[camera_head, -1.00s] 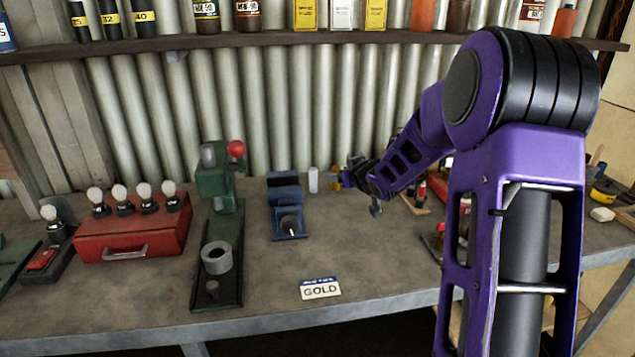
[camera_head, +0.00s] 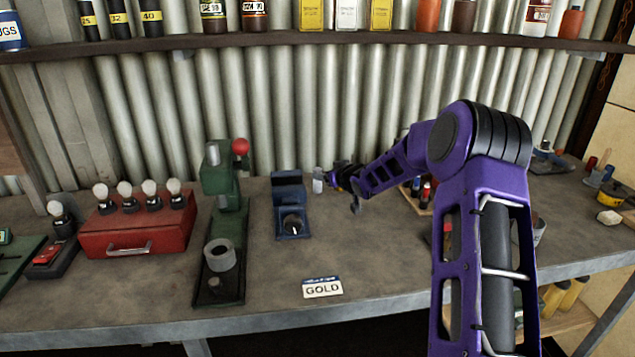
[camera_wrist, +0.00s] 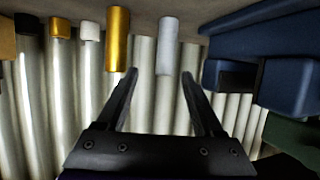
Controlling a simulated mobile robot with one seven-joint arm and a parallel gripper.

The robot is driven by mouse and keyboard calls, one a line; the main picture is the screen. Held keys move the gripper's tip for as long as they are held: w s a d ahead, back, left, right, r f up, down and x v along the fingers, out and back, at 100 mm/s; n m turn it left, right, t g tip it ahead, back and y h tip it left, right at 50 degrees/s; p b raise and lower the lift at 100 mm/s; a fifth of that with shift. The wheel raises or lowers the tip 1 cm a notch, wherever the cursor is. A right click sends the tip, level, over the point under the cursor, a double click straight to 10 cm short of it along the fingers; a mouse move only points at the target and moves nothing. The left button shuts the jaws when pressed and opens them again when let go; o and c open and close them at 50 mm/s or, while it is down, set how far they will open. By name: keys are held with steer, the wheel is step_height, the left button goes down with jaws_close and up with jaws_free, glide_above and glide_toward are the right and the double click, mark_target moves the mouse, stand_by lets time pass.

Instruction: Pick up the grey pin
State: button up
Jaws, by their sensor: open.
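The grey pin (camera_head: 318,180) is a small pale cylinder standing at the back of the bench, right of a blue device. It also shows in the wrist view (camera_wrist: 168,45), where the picture looks upside down. In the head view my gripper (camera_head: 338,179) is right beside the pin. I cannot tell how much distance is left between fingertips and pin.
A gold pin (camera_wrist: 118,40) stands close by the left finger in the wrist view. The blue device (camera_head: 289,205) is near on the other side, also seen in the wrist view (camera_wrist: 285,85). A green press (camera_head: 222,190) stands farther left. The corrugated wall is close behind.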

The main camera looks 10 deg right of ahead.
mark_target(318, 169)
steer(key=x, duration=0.2)
steer(key=a+x, duration=0.1)
steer(key=x, duration=0.1)
steer(key=shift+w, duration=0.15)
steer(key=shift+w+a+f, duration=0.1)
steer(key=shift+w+f, duration=0.1)
steer(key=shift+w, duration=0.3)
steer(key=shift+c, duration=0.3)
jaws_close()
steer(key=shift+r, duration=0.1)
stand_by(0.6)
